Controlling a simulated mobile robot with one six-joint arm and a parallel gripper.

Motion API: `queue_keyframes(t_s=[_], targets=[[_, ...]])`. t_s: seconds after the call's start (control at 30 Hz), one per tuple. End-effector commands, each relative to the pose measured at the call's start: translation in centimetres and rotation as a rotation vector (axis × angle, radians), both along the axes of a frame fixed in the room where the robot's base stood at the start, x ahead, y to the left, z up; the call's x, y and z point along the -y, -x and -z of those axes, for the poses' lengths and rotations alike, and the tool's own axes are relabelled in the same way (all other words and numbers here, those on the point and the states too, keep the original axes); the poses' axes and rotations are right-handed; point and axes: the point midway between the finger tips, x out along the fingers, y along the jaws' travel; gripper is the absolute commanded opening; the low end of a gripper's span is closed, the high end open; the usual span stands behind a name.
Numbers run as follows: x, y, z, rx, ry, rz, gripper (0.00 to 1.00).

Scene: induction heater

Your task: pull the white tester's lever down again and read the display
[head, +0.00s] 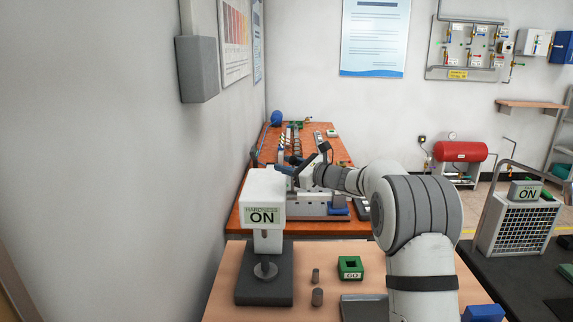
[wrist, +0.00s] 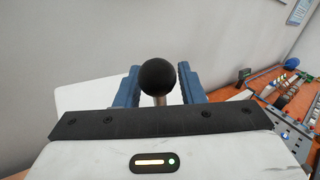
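The white tester (head: 265,190) stands upright on a dark base at the front left of the near table in the head view. Its display reads "HARDNESS ON" (head: 262,215). My gripper (head: 285,168) is behind the tester's upper right side. In the wrist view, the lever's black ball knob (wrist: 158,77) sits between the two blue fingers of my gripper (wrist: 158,80). The fingers stand apart, with a gap on each side of the knob's pale stem (wrist: 160,100). Whether they touch the ball is unclear. The lever is hidden in the head view.
A green block marked GO (head: 350,267) and two small grey cylinders (head: 317,297) are on the near table. A crowded orange bench (head: 338,152) lies behind.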

Motion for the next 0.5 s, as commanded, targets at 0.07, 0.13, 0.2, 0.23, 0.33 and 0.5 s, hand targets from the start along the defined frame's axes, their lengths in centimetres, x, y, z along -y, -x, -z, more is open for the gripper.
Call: queue_keyframes(t_s=[0.07,0.13,0.2,0.23,0.33,0.5], targets=[[-0.02,0.02,0.02,0.0,0.0,-0.001,0.35],[-0.02,0.03,0.02,0.0,0.0,-0.001,0.32],[-0.04,0.04,0.01,0.0,0.0,-0.001,0.26],[-0.04,0.04,0.01,0.0,0.0,-0.001,0.24],[-0.06,0.05,0.02,0.0,0.0,-0.002,0.16],[-0.08,0.07,-0.05,0.001,0.0,-0.002,0.02]])
